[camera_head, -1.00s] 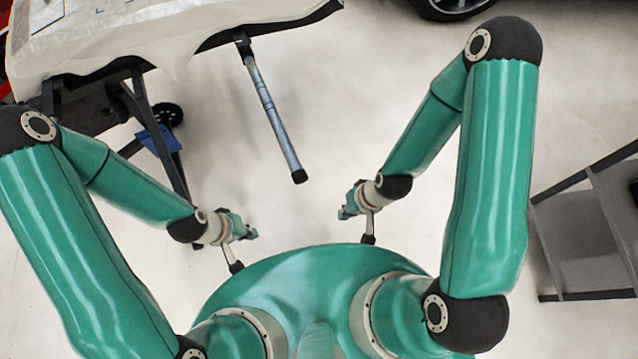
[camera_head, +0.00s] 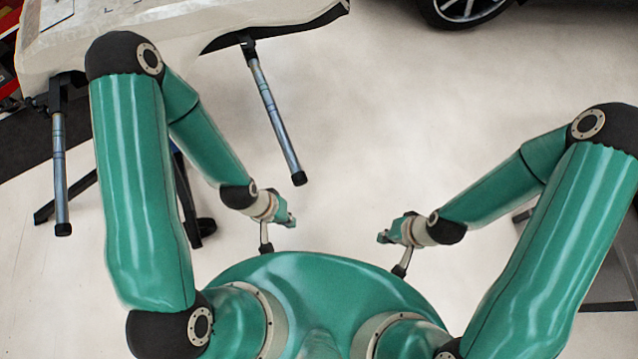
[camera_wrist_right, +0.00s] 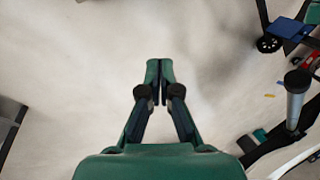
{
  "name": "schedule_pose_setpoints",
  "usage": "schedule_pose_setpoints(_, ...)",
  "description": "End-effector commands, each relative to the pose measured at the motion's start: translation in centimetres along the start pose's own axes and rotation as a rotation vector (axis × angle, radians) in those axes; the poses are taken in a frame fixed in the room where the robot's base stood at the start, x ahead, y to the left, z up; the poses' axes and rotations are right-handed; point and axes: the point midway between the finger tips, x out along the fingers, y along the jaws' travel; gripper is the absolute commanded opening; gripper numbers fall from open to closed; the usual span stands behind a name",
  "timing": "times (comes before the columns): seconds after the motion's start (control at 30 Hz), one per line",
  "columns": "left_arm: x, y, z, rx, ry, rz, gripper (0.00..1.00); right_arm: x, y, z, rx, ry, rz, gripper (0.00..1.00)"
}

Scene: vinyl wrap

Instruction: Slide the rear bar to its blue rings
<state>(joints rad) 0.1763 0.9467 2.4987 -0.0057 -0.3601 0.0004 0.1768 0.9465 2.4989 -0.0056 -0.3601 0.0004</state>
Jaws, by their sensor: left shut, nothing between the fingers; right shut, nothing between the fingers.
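Two metal bars with black end caps stick out from under the covered panel (camera_head: 110,45). One bar (camera_head: 272,110) is at the middle of the head view, the other bar (camera_head: 59,175) at the far left. I cannot tell which is the rear one. Darker bluish bands show on the middle bar; I cannot make them out clearly as rings. My left gripper (camera_head: 292,220) is shut and empty, below the middle bar's end and apart from it. My right gripper (camera_head: 382,237) is shut and empty, right of it; its closed fingers show in the right wrist view (camera_wrist_right: 158,66).
A car wheel (camera_head: 462,8) is at the top right. A grey shelf unit (camera_head: 605,285) stands at the right, partly behind my right arm. Dark stand legs (camera_head: 186,195) show behind my left arm. The floor between the middle bar and my right arm is clear.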

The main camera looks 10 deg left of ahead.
Motion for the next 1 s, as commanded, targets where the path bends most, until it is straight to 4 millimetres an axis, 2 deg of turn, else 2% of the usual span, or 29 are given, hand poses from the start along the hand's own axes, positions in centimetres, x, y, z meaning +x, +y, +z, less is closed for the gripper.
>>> schedule_pose_setpoints(0.43,0.5,-0.2,0.0,0.0,0.0,0.0,0.0,0.3,0.3,0.1,0.028,-0.007,0.005,0.0)
schedule_pose_setpoints(0.5,1.4,-0.5,0.0,0.0,0.0,0.0,0.0,0.9,0.8,0.3,0.091,-0.023,0.014,0.0)
schedule_pose_setpoints(0.57,2.6,-0.9,0.0,0.0,0.0,0.0,0.0,1.2,2.5,0.5,0.185,-0.047,0.027,0.0)
schedule_pose_setpoints(0.67,5.4,-2.0,0.0,0.0,0.0,0.0,0.0,2.6,3.7,1.5,0.428,-0.108,0.054,0.0)
schedule_pose_setpoints(0.83,11.8,-4.3,-0.1,-0.001,-0.001,0.0,0.0,5.3,3.9,3.9,1.039,-0.273,0.094,0.0)
schedule_pose_setpoints(0.93,15.7,-5.7,-0.1,-0.001,-0.001,0.0,0.0,6.3,2.3,4.8,1.455,-0.412,0.096,0.0)
schedule_pose_setpoints(1.0,18.4,-6.7,-0.1,-0.001,-0.001,0.0,0.0,6.7,0.5,4.8,1.735,-0.533,0.082,0.0)
